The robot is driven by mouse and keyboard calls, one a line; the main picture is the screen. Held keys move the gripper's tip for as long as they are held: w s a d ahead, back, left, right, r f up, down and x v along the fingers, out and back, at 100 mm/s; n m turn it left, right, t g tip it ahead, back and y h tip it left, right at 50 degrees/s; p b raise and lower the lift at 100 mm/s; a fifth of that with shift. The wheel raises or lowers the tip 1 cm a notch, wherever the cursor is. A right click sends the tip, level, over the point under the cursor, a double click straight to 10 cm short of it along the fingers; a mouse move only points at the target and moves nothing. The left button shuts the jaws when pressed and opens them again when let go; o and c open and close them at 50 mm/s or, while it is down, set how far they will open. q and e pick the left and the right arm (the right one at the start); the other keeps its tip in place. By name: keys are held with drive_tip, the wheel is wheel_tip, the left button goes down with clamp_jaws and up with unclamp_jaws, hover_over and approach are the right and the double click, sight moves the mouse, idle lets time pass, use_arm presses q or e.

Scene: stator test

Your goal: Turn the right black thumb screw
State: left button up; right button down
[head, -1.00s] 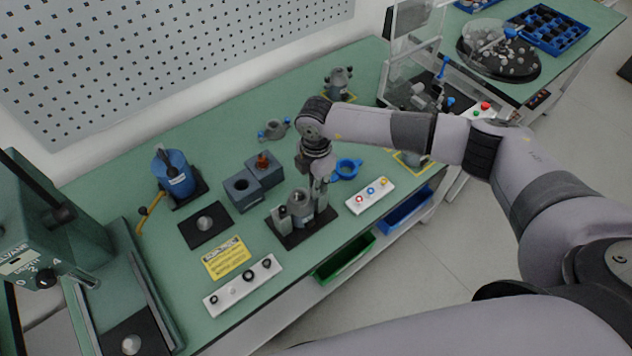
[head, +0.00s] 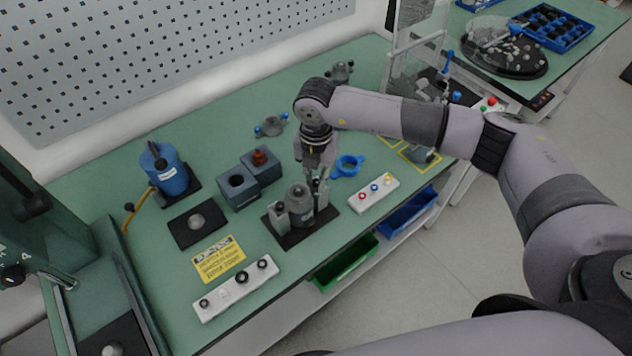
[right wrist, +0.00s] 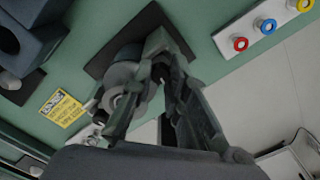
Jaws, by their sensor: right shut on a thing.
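The grey stator (head: 300,197) stands upright on a black base plate (head: 290,236) between two small grey posts. My right gripper (head: 317,182) comes down from above on the right post of this fixture. In the right wrist view, my right gripper (right wrist: 163,62) has its fingers brought together at the tips beside the grey round stator (right wrist: 122,75). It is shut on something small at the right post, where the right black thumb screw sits. The screw itself is hidden by the fingers. My left gripper is not in view.
A white box with red, blue and yellow buttons (head: 374,191) lies right of the fixture. A blue ring part (head: 347,165) lies behind it. Dark blue blocks (head: 237,187) stand to the left. A white strip with black knobs (head: 236,289) lies at the front left.

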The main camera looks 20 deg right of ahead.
sight(316, 181)
drive_tip(key=shift+n+b, duration=0.5)
drive_tip(key=shift+n, duration=0.3)
drive_tip(key=c, duration=1.5)
unclamp_jaws()
drive_tip(key=shift+c, duration=0.2)
wheel_tip(316, 181, up, 12)
